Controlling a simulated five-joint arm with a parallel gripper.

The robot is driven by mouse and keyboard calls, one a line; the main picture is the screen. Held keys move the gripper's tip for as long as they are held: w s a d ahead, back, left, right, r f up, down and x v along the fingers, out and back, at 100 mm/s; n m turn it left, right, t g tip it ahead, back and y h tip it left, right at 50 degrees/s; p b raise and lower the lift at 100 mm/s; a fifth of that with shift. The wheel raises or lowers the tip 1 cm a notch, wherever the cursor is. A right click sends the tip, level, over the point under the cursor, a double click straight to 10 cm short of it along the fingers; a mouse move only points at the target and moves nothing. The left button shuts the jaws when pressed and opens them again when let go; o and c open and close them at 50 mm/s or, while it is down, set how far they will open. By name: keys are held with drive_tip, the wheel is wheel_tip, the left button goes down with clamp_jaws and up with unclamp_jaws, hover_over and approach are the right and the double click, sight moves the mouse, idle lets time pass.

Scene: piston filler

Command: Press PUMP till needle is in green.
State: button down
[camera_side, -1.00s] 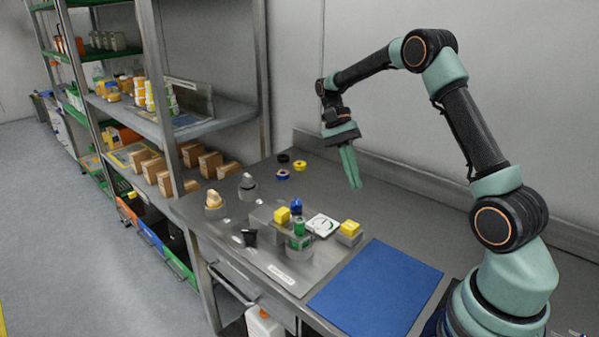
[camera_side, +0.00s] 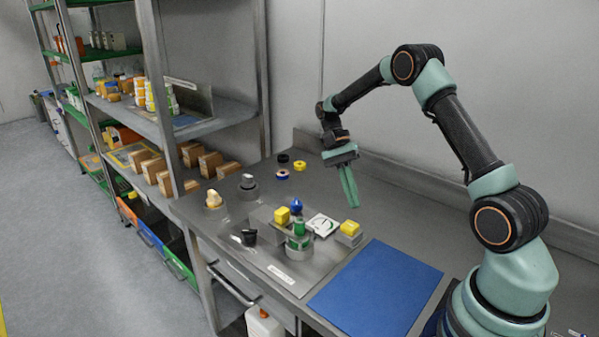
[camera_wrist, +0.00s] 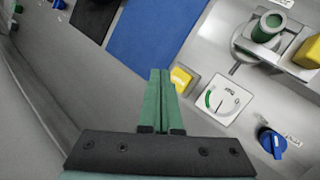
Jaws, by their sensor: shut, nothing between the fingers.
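My gripper (camera_side: 354,205) is shut and empty, pointing down above the bench behind the yellow block by the gauge; its fingers also show in the wrist view (camera_wrist: 160,74). The white gauge (camera_side: 322,225) has a green arc, clearer in the wrist view (camera_wrist: 221,101); its thin dark needle looks outside the arc, but is too small to be sure. A yellow block (camera_side: 350,228) on a grey base stands beside the gauge, near my fingertips in the wrist view (camera_wrist: 181,78). Another yellow block (camera_side: 282,215) stands left of the gauge. I cannot read which control is marked PUMP.
A blue mat (camera_side: 375,288) lies in front; several tape-like rings lie behind.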

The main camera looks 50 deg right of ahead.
sight(353, 227)
drive_tip(key=shift+f, duration=1.9)
drive_tip(key=shift+f, duration=0.2)
idle(0.5)
drive_tip(key=shift+f, duration=0.2)
drive_tip(key=shift+f, duration=0.85)
idle(1.0)
drive_tip(key=shift+r, duration=1.25)
drive_tip(key=shift+r, duration=2.55)
drive_tip(key=shift+a, duration=0.1)
